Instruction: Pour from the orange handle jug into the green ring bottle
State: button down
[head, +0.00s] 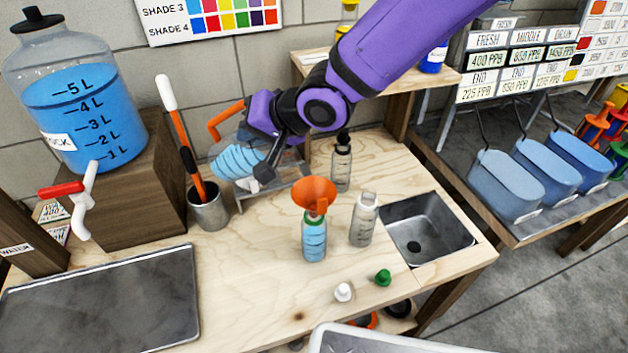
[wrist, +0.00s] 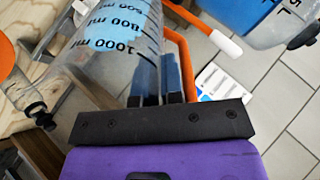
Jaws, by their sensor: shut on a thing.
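The jug (head: 238,160) is clear with an orange handle (head: 226,120) and holds blue liquid. It is tilted on its side in the air, left of the funnel. My gripper (head: 264,168) is shut on it. The wrist view shows its volume marks (wrist: 125,40), the orange handle (wrist: 184,62) and my gripper's fingers (wrist: 158,78) by the handle. The green ring bottle (head: 314,242) stands upright on the bench with blue liquid inside. An orange funnel (head: 315,194) sits in its mouth. The jug's mouth is hard to make out, and no stream shows.
A clear bottle (head: 364,222) and a black-capped bottle (head: 341,165) stand close by. A metal cup with a stirrer (head: 208,208) is at left. White (head: 343,292) and green (head: 383,277) caps lie in front. A sink (head: 430,235) is at right.

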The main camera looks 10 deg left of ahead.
jog(key=shift+s+d+r+t+y+p, duration=0.1)
jog(key=shift+d+r+t+y+p, duration=0.05)
jog(key=shift+d+r+y+p, duration=0.5)
jog(key=shift+s+d+r+t+y+p, duration=0.15)
jog(key=shift+d+r+y+p, duration=0.25)
jog(key=shift+y, duration=0.45)
dwell(4.4)
